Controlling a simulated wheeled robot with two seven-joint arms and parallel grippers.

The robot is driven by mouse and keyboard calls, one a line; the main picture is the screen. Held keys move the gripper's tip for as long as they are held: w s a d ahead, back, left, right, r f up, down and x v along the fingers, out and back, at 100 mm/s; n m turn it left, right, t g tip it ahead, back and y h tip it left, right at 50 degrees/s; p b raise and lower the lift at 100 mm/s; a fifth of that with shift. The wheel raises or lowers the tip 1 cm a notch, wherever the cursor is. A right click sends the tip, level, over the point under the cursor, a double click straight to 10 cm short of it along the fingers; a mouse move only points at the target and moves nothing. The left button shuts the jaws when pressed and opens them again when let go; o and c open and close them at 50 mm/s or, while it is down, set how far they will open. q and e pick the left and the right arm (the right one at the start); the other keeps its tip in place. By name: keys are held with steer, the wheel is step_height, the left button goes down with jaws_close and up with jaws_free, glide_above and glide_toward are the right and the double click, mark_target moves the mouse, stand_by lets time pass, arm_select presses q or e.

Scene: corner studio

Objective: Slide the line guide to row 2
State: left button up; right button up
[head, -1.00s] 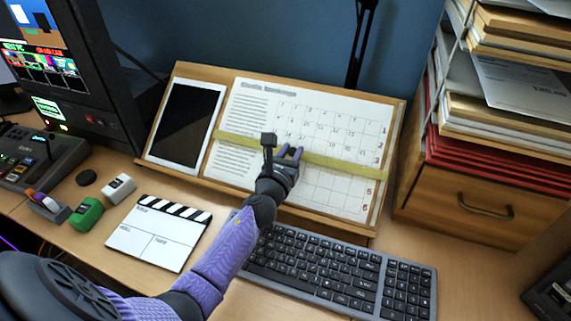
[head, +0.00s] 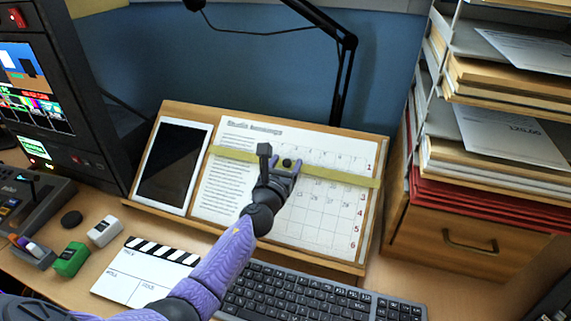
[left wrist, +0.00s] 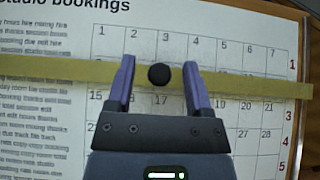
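The line guide (head: 330,173) is a yellow-olive strip lying across a printed bookings sheet (head: 318,222) on a tilted wooden board. In the left wrist view, the strip (left wrist: 245,84) crosses the sheet between the row numbers 1 and 3, and its right end covers the number 2 spot. A round dark knob (left wrist: 158,75) stands on the strip. My left gripper (head: 286,163) is at the strip, with its purple fingers on either side of the knob. In the left wrist view, the gripper (left wrist: 159,78) is open, with gaps between both fingers and the knob. My right gripper is not in view.
A white-framed tablet (head: 173,165) rests on the board's left side. A keyboard (head: 300,296) and a clapperboard (head: 140,277) lie in front. A black lamp arm (head: 345,85) rises behind the board. Paper shelves and a drawer (head: 455,245) stand at the right.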

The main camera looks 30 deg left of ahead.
arm_select(q)
steer(key=shift+s, duration=0.2)
steer(key=p+v, duration=0.2)
steer(key=v, duration=0.7)
steer(key=shift+s, duration=0.3)
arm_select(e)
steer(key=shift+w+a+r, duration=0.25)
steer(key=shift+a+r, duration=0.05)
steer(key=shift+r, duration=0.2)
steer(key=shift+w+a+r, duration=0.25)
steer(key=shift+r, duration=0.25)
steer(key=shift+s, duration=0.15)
